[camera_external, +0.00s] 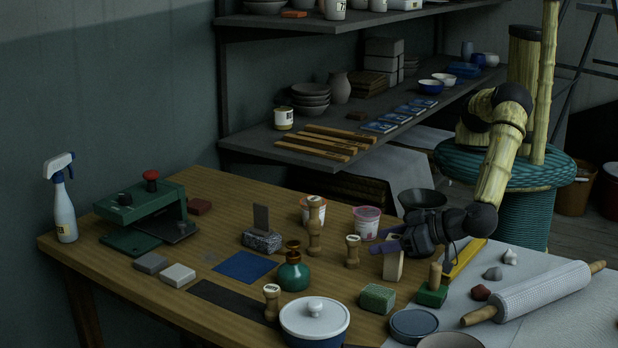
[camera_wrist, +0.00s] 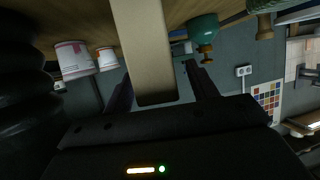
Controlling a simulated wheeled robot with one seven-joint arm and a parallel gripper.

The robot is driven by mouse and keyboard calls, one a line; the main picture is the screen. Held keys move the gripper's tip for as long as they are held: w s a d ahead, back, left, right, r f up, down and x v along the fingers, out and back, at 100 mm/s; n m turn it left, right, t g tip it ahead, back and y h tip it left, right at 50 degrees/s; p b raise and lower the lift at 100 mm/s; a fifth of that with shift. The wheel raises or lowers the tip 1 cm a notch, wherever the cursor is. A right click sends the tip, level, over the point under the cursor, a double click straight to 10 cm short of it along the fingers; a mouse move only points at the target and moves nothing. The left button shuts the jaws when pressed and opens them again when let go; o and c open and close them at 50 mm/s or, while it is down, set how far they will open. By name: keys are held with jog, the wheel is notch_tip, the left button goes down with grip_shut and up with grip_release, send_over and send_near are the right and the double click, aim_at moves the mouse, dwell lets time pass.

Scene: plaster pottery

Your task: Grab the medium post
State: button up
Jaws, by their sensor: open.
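Several turned wooden posts stand upright on the table in the external view: a tall one (camera_external: 314,228), a shorter one (camera_external: 352,252) just left of my gripper, and another (camera_external: 272,303) at the front edge. I cannot tell for sure which is the medium one. My gripper (camera_external: 382,238) is open, low over the table, its fingers pointing left. A pale wooden piece (camera_external: 393,264) stands right by the fingers. In the wrist view, which is upside down, a broad tan wooden piece (camera_wrist: 145,45) shows between the fingers (camera_wrist: 158,78); contact cannot be made out.
Two labelled cups (camera_external: 367,223) stand behind the gripper. A green bottle (camera_external: 293,272) is left of it, a green sponge-like block (camera_external: 378,298) in front. A blue lidded pot (camera_external: 314,325) and a rolling pin (camera_external: 540,291) lie nearer the front. A shelf (camera_external: 330,140) runs behind.

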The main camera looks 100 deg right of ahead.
dwell(0.5)
jog(key=c, duration=1.2)
jog(key=shift+r, duration=0.1)
notch_tip(320, 180, up, 18)
jog(key=shift+f, duration=0.1)
